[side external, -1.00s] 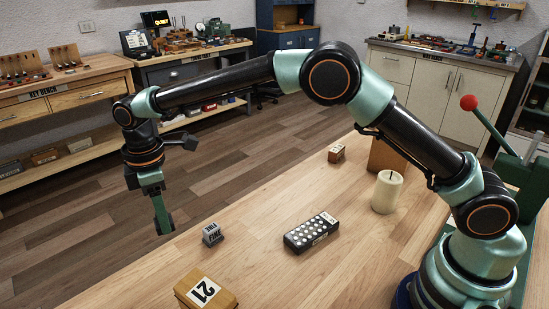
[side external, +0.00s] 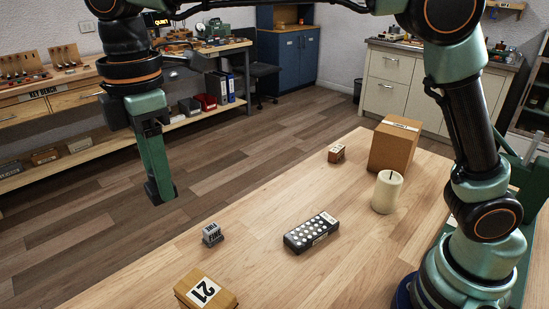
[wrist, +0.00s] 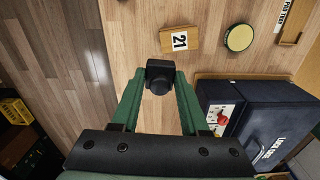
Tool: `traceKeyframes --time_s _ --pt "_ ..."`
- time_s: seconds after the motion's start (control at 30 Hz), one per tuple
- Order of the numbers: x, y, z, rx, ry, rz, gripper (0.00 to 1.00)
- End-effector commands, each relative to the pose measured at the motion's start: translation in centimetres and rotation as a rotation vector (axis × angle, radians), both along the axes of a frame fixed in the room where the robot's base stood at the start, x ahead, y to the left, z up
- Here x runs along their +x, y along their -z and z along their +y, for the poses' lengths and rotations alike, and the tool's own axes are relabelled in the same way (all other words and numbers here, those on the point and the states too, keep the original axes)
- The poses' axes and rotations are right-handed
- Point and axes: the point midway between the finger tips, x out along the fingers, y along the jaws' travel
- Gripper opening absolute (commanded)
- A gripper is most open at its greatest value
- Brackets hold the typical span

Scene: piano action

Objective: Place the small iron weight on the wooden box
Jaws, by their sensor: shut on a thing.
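My gripper (side external: 160,190) hangs pointing down, raised at the left of the side view, beyond the table's far left edge in the picture. In the wrist view my gripper (wrist: 160,82) is shut on a small dark weight (wrist: 159,74), black and rounded, between its fingertips. In the side view the weight cannot be told apart from the dark fingertips.
A grey lettered cube (side external: 212,235), a black box with white dots (side external: 311,234), a cream candle (side external: 387,191), a small brown block (side external: 336,153) and a tall brown box (side external: 393,148) stand on the table. Bare wood lies between them. Dark blue cases (wrist: 262,110) show in the wrist view.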

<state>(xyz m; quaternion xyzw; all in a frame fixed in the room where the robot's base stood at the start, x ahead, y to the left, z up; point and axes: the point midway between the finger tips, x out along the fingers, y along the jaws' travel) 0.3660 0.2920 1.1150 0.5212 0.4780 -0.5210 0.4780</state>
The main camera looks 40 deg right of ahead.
Motion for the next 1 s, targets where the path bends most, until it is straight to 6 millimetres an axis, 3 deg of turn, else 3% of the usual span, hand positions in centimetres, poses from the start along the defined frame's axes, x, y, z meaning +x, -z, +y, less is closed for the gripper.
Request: traceKeyframes --time_s 0.13,0.37,0.47,1.0 --pt "-3.1 -1.6 -0.1 0.003 -0.057 -0.003 0.00" --pt "-5.1 -1.8 -0.3 0.000 -0.091 0.000 0.00" --pt "-5.2 -0.3 -0.4 -0.002 -0.093 0.002 0.00" --pt "-5.1 12.1 -0.4 -0.002 -0.091 0.002 0.00"
